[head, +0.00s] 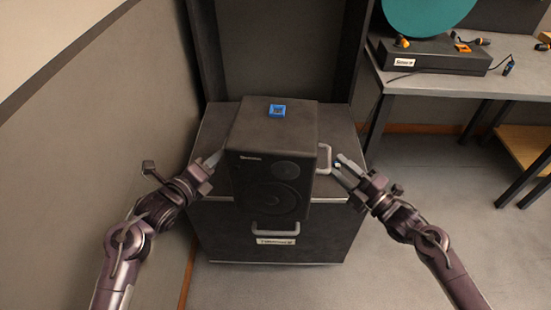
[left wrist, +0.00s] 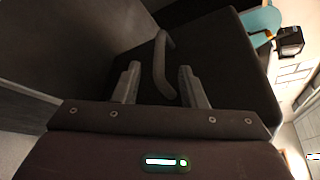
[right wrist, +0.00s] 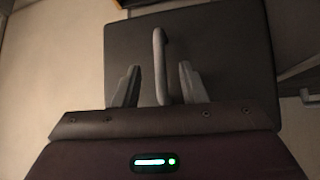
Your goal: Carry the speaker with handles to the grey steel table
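A black speaker (head: 252,178) with a handle on each side sits on a dark case (head: 322,232) in the middle of the head view. My left gripper (head: 212,160) is at its left side; in the left wrist view the left handle (left wrist: 161,62) stands between the open fingers. My right gripper (head: 342,168) is at its right side; in the right wrist view the right handle (right wrist: 159,62) stands between the open fingers, with gaps on both sides. The grey table (head: 455,82) stands at the right back of the head view.
A small blue object (head: 277,111) lies on the speaker's top. The table carries a black device (head: 435,57), a teal disc (head: 425,12) and small items. A wooden shelf (head: 528,145) is at the right. A wall (head: 90,130) stands close on the left. Floor is clear at front right.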

